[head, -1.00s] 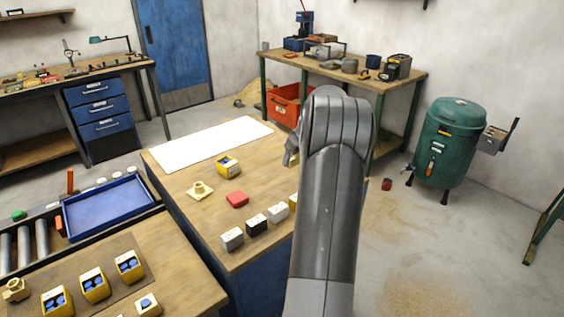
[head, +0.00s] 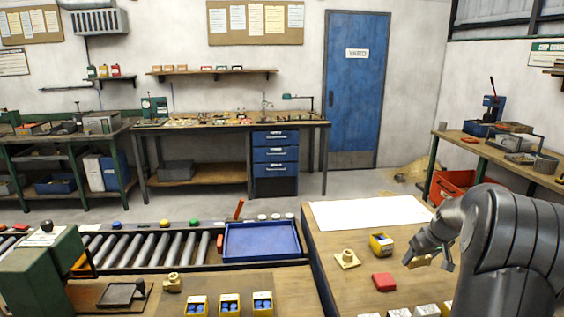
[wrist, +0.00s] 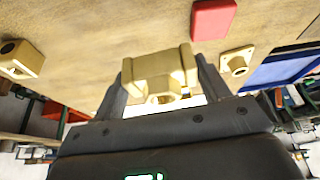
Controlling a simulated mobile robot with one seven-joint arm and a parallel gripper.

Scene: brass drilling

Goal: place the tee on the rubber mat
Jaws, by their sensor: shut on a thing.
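The tee (wrist: 158,75) is a pale brass fitting between the fingers of my gripper (wrist: 160,88) in the wrist view. My gripper (head: 430,255) is shut on it, above the right side of the wooden bench in the head view. Only a little of the tee (head: 420,262) shows there below the fingers. I cannot pick out a rubber mat with certainty. A plain white sheet (head: 350,213) lies at the back of this bench, of a material I cannot tell.
Left are a blue tray (head: 262,240), a roller conveyor (head: 150,250), several yellow bins (head: 229,304), another brass fitting (head: 172,283) and a green machine (head: 45,270).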

